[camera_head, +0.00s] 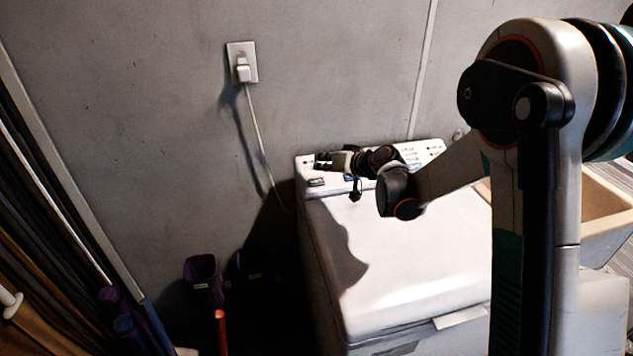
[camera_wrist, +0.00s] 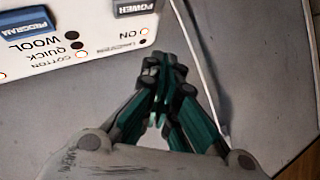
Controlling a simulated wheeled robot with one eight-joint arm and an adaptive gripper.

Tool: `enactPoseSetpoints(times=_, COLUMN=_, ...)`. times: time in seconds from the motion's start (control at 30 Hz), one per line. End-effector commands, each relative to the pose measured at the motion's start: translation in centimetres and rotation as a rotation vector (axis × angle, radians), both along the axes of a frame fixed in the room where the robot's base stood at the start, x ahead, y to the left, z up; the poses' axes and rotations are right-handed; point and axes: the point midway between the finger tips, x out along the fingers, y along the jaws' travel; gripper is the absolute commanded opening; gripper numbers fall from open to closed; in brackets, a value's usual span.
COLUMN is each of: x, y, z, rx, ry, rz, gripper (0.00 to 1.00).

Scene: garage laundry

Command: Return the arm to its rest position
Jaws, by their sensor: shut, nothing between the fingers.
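My gripper (camera_wrist: 163,75) is shut and empty in the wrist view, with its fingertips together beside the edge of the washer's control panel (camera_wrist: 70,40). In the head view my arm reaches from the right over the white washing machine (camera_head: 410,260), and my gripper (camera_head: 325,161) is small at the left end of its control panel. The panel's blue PROGRAM button and dark POWER button (camera_wrist: 135,6) show in the wrist view. I cannot tell whether the fingertips touch the panel.
A wall outlet (camera_head: 242,63) with a plug and hanging cord is behind and left of the washer. A beige sink (camera_head: 606,212) stands at the right. Long rolls and poles (camera_head: 60,240) lean at the left.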

Motion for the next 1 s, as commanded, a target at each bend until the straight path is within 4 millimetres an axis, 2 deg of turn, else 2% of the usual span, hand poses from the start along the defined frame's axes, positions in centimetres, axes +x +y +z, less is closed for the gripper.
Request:
enactPoseSetpoints(times=0.27, x=-0.1, y=0.0, z=0.2, rx=-0.002, ry=0.002, rz=-0.001, gripper=0.0)
enactPoseSetpoints(times=0.37, x=-0.9, y=-0.3, z=1.0, rx=-0.014, ry=0.01, rz=-0.003, gripper=0.0)
enactPoseSetpoints(times=0.47, x=-2.6, y=-0.7, z=2.5, rx=-0.041, ry=0.029, rz=-0.01, gripper=0.0)
enactPoseSetpoints(times=0.7, x=-8.7, y=-2.6, z=6.6, rx=-0.133, ry=0.093, rz=-0.036, gripper=0.0)
enactPoseSetpoints(times=1.0, x=-17.6, y=-5.4, z=9.6, rx=-0.249, ry=0.172, rz=-0.088, gripper=0.0)
